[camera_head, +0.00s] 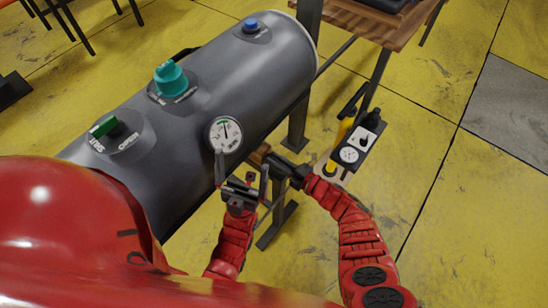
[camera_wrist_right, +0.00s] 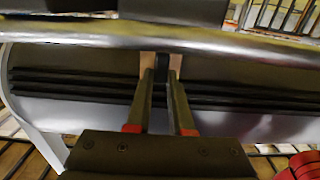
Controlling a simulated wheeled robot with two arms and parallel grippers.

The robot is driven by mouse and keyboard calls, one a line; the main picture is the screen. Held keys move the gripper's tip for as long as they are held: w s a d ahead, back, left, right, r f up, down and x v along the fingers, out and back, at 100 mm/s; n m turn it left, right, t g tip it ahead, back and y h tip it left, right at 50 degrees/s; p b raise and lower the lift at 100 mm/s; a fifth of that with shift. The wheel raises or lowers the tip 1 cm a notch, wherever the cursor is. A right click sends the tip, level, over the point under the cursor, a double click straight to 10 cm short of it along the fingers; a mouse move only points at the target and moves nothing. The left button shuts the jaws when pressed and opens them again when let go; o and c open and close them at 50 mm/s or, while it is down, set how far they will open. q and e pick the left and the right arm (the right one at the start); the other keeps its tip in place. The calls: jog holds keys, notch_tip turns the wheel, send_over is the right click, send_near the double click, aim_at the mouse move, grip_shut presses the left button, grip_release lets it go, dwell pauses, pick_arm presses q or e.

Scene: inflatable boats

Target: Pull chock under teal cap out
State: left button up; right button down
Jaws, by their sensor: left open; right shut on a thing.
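The teal cap (camera_head: 170,79) sits on top of the grey cylindrical tank (camera_head: 255,75). A tan wooden chock (camera_head: 259,155) shows at the tank's lower side, below the gauge, mostly hidden by the tank and my gripper. My right gripper (camera_head: 272,161) reaches in there and is shut on the chock. In the right wrist view the right gripper's fingers (camera_wrist_right: 163,82) close at the tan chock (camera_wrist_right: 175,63) under a pale bar, with a dark part between. My left gripper (camera_head: 242,176) is open and empty beside the tank, just left of the right one.
The tank carries a white gauge (camera_head: 225,134), a green valve handle (camera_head: 103,127) and a blue button (camera_head: 251,25). A black-and-yellow device (camera_head: 357,140) stands right of my right gripper. A wooden table (camera_head: 355,22) is behind. Yellow floor (camera_head: 460,210) is clear at right.

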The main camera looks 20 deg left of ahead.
jog(key=p+v, duration=0.1)
jog(key=v, duration=0.3)
jog(key=shift+d+f, duration=0.1)
jog(key=shift+d, duration=0.1)
jog(key=c, duration=0.8)
grip_release()
jog(key=shift+s+d, duration=0.1)
jog(key=v, duration=1.7)
jog(key=shift+d+p, duration=0.2)
jog(key=shift+p, duration=0.2)
jog(key=shift+s, duration=0.1)
